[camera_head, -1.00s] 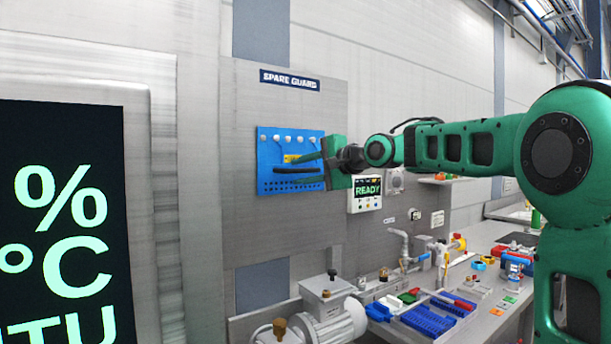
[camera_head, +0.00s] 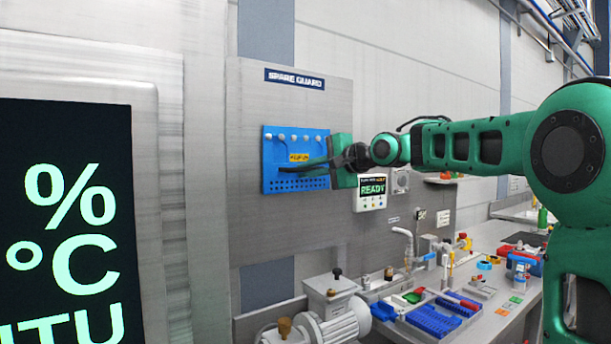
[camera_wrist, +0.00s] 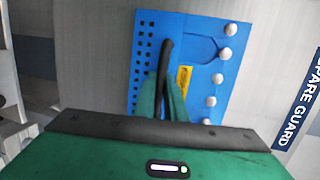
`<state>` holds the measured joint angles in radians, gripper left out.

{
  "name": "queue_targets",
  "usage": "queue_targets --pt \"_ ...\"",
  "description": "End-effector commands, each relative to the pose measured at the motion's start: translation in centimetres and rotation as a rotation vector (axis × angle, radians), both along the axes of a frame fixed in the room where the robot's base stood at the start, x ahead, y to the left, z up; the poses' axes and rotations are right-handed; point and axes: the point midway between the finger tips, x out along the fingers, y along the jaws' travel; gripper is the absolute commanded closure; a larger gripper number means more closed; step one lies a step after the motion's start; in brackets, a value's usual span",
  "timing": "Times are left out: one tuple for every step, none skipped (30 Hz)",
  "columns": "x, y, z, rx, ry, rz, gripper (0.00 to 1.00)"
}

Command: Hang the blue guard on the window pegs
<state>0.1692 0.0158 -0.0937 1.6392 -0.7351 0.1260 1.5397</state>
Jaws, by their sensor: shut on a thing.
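The blue guard (camera_head: 281,181) is a flat panel with rows of small holes along its lower part, a yellow label and a dark bar handle. It is upright against the grey board under the "SPARE GUARD" sign. Several pale round pegs (camera_head: 294,137) show along its top edge. My gripper (camera_head: 318,165) is at the guard's right side, its fingers shut on the dark handle. In the wrist view the guard (camera_wrist: 205,45) appears turned sideways, and my gripper (camera_wrist: 162,100) closes around the handle (camera_wrist: 165,65). I cannot tell whether the guard touches the board.
A grey panel (camera_head: 300,225) backs the guard. A small screen reading "READY" (camera_head: 373,188) is right of it. Below stand a motor-like unit (camera_head: 335,315) and a bench with blue trays (camera_head: 432,320) and taps. A large dark display (camera_head: 65,230) fills the left.

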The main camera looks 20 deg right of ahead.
Motion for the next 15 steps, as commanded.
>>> queue_targets --pt "0.0 0.0 -0.1 0.0 0.002 0.0 1.0" --pt "0.0 0.0 0.0 0.0 0.002 0.0 1.0" --pt "0.0 0.0 0.1 0.0 0.002 0.0 1.0" --pt "0.0 0.0 0.1 0.0 0.002 0.0 1.0" --pt "0.0 0.0 0.2 0.0 0.002 0.0 1.0" --pt "0.0 0.0 0.3 0.0 0.002 0.0 1.0" --pt "0.0 0.0 0.4 0.0 0.001 0.0 1.0" --pt "0.0 0.0 0.5 0.0 0.001 0.0 1.0" --pt "0.0 0.0 0.6 0.0 0.001 0.0 1.0" --pt "0.0 0.0 0.7 0.0 0.001 0.0 1.0" --pt "0.0 0.0 0.8 0.0 0.001 0.0 1.0" --pt "0.0 0.0 0.9 0.0 0.0 0.0 1.0" --pt "0.0 0.0 1.0 -0.001 0.0 0.0 1.0" --pt "0.0 0.0 1.1 -0.001 0.0 0.0 1.0" --pt "0.0 0.0 1.2 0.0 -0.001 0.0 1.0"
